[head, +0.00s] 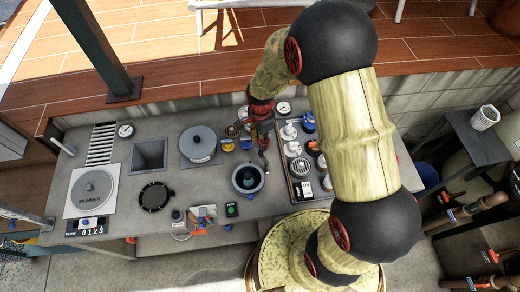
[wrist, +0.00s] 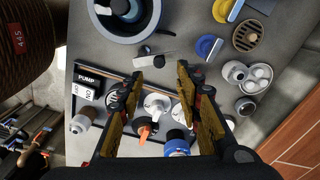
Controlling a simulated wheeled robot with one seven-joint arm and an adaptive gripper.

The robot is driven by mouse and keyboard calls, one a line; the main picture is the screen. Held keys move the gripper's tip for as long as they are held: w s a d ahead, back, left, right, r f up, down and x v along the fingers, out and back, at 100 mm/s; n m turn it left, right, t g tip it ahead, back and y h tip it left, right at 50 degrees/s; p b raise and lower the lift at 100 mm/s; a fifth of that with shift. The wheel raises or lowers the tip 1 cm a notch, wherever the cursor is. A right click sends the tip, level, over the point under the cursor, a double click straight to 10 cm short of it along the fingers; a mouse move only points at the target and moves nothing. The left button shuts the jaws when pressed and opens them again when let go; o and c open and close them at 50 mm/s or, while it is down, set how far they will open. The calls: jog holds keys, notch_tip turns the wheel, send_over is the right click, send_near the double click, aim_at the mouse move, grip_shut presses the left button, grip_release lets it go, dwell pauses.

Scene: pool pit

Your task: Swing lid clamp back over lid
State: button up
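A dark round pot (head: 247,179) with a blue-ringed centre stands on the grey counter; its lower part fills the top left of the wrist view (wrist: 106,30). A small grey and black lever-like piece (wrist: 153,57) sits just below the pot's rim in the wrist view and looks like the lid clamp. It lies out to the side of the pot, not across it. My gripper (wrist: 158,80) is open, with its two fingers apart and nothing held. The lever piece lies just beyond the fingertips. In the head view my gripper (head: 264,133) is above the counter behind the pot.
A tray (head: 281,190) with valves, caps and a PUMP label (wrist: 88,87) lies beside the pot. A grey lidded pot (head: 199,143), a square opening (head: 149,154), a black ring (head: 154,196) and a skimmer lid (head: 92,191) are to the left.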

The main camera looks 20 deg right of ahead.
aim_at(261, 152)
notch_tip(261, 152, down, 8)
jog(key=shift+r+p, duration=0.25)
jog(key=shift+p, duration=0.1)
grip_shut()
dwell(0.5)
dwell(0.5)
